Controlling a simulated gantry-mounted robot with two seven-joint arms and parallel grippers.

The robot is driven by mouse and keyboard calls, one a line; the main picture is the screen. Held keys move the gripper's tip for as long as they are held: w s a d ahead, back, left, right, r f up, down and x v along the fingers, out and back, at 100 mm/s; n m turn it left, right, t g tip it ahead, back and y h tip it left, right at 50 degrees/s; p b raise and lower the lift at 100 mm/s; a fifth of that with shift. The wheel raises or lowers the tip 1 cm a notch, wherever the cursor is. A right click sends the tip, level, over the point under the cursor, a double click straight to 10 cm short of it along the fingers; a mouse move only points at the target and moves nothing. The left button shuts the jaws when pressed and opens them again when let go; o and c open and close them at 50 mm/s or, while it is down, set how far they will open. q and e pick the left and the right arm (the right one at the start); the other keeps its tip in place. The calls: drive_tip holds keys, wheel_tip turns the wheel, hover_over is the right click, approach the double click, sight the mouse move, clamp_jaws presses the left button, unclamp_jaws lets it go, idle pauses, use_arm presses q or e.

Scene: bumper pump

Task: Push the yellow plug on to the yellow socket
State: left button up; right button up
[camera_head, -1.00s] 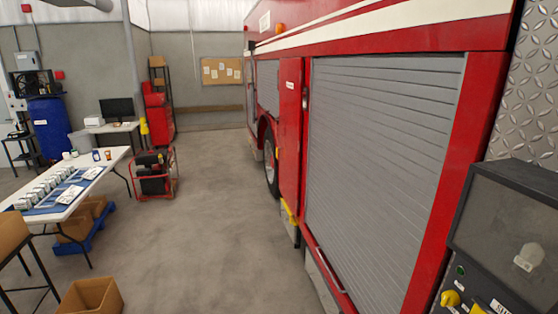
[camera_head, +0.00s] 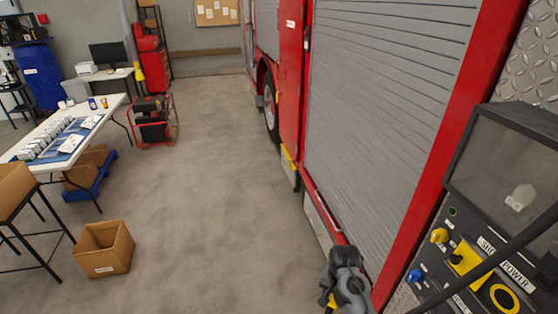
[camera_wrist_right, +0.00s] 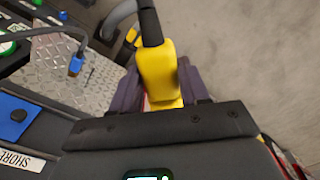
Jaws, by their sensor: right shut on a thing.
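My right gripper (camera_head: 345,288) is at the bottom of the head view, left of the control panel and apart from it. In the right wrist view its fingers are shut on the yellow plug (camera_wrist_right: 158,75), with a black cable leading up from it. A bit of yellow shows beside the gripper in the head view. On the panel, a yellow ring-shaped socket (camera_head: 505,297) sits below a "POWER" label, with a yellow flap (camera_head: 468,258) up and left of it. A dark cable crosses in front of the panel. My left gripper is not in view.
The panel also has a yellow knob (camera_head: 439,236) and a blue fitting (camera_head: 415,276). A blue plug (camera_wrist_right: 75,65) on a cable shows in the wrist view. The red truck's grey shutter (camera_head: 385,110) stands beside the panel.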

drive_tip(key=s+a+r+n, duration=0.6)
drive_tip(key=a+r, duration=0.3)
drive_tip(key=a, duration=0.1)
drive_tip(key=w+d+f+m, duration=0.3)
drive_tip(key=d+f+m, duration=0.1)
drive_tip(key=d+f, duration=0.4)
drive_tip(key=w+d+f+m, duration=0.2)
drive_tip(key=d+f+m, duration=0.35)
drive_tip(key=d, duration=0.35)
drive_tip(key=s+d+f+m, duration=0.2)
drive_tip(key=s+d+f, duration=0.2)
drive_tip(key=d, duration=0.4)
drive_tip(key=s+d+f+m, duration=0.1)
drive_tip(key=s+d+f, duration=0.3)
drive_tip(key=s+d, duration=0.2)
drive_tip(key=s+d+f+m, duration=0.2)
drive_tip(key=s+d+f, duration=0.3)
drive_tip(key=d, duration=0.4)
drive_tip(key=shift+d+m, duration=0.3)
drive_tip(key=shift+m, duration=0.05)
drive_tip(key=shift+w, duration=0.25)
